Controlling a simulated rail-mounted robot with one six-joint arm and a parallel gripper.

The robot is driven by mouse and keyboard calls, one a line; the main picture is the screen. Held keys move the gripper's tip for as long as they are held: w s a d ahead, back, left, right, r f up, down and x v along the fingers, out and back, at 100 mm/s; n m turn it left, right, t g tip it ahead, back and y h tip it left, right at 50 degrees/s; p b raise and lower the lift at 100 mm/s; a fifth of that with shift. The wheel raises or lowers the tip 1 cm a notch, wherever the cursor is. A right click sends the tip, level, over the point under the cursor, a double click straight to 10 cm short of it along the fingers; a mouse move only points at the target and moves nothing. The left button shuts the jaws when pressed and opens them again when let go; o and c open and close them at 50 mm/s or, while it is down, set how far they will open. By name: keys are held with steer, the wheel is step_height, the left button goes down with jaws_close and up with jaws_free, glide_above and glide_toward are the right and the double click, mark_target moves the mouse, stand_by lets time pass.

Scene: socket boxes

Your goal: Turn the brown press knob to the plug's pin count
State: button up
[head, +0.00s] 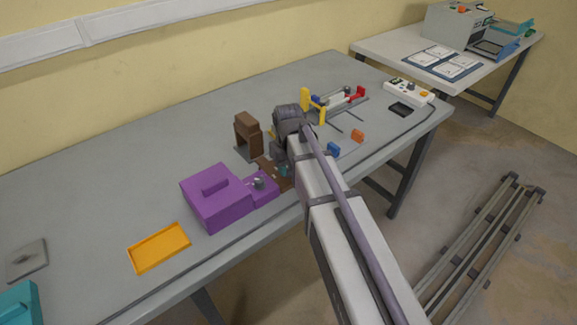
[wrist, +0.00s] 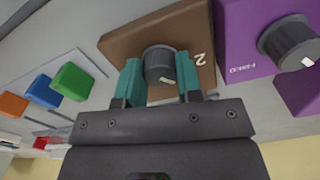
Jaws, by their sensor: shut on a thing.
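The brown press (head: 247,132) stands on the grey table, with a low brown panel (head: 268,172) in front of it. In the wrist view the brown panel (wrist: 130,45) carries a dark grey round knob (wrist: 158,62) with a pale mark on its edge. A white "2" is printed on the panel beside it. My gripper (wrist: 158,74) has its two teal fingers on either side of this knob, shut on it. In the head view my gripper (head: 283,170) is partly hidden by my arm. I cannot tell which thing is the plug or see its pins.
A purple box (head: 216,197) with its own knob (wrist: 289,42) stands close beside the brown panel. An orange tray (head: 159,248) lies farther left. Blue (head: 333,149) and orange (head: 357,135) blocks and a yellow-and-red fixture (head: 335,99) stand to the right.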

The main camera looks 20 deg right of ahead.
steer(key=m, duration=0.6)
steer(key=shift+a, duration=0.1)
steer(key=m, duration=0.6)
steer(key=shift+m, duration=0.3)
steer(key=o, duration=0.9)
steer(key=shift+o, duration=0.2)
steer(key=shift+r, duration=0.1)
step_height(320, 180, up, 11)
steer(key=p, duration=1.1)
